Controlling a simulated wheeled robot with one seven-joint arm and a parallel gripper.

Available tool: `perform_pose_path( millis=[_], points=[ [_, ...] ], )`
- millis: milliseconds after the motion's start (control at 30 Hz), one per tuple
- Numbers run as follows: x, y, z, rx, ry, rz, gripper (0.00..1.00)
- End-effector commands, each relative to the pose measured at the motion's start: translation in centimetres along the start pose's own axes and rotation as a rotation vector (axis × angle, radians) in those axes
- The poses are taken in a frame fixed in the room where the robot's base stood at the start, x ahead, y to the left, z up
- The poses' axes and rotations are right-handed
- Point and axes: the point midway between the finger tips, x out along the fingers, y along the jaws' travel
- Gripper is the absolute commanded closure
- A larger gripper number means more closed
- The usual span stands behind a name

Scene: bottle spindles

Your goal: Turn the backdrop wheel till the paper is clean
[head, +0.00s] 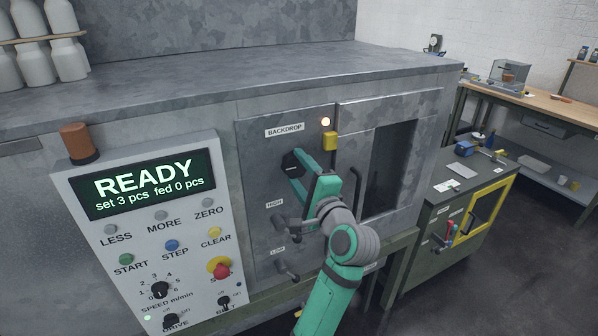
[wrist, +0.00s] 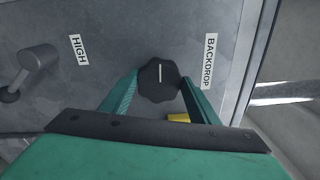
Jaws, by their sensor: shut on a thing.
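The backdrop wheel is a black scalloped knob (wrist: 160,82) with a pale pointer line, beside the BACKDROP label (wrist: 210,60). In the head view the knob (head: 291,162) sits on the grey machine panel below the BACKDROP label (head: 285,130). My gripper (wrist: 160,84) is shut on the knob, with one green finger on each side. In the head view my gripper (head: 296,166) reaches the knob from the lower right. The paper behind the dark window (head: 390,165) cannot be made out.
Below are the HIGH crank (head: 283,220) and LOW crank (head: 287,268). The control box (head: 150,230) stands at left, its screen (head: 148,183) reading READY, set 3 pcs, fed 0 pcs.

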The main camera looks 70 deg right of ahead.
Motion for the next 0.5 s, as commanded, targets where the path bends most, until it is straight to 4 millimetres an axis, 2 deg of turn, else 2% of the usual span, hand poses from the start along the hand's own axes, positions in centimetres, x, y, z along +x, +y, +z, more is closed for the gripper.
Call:
perform_pose_path(
  millis=[200, 500],
  points=[
    [0.03, 0.16, 0.02, 0.089, 0.004, 0.007, 0.67],
    [0.02, 0.16, -0.03, 0.131, 0.008, 0.010, 0.67]
  ],
)
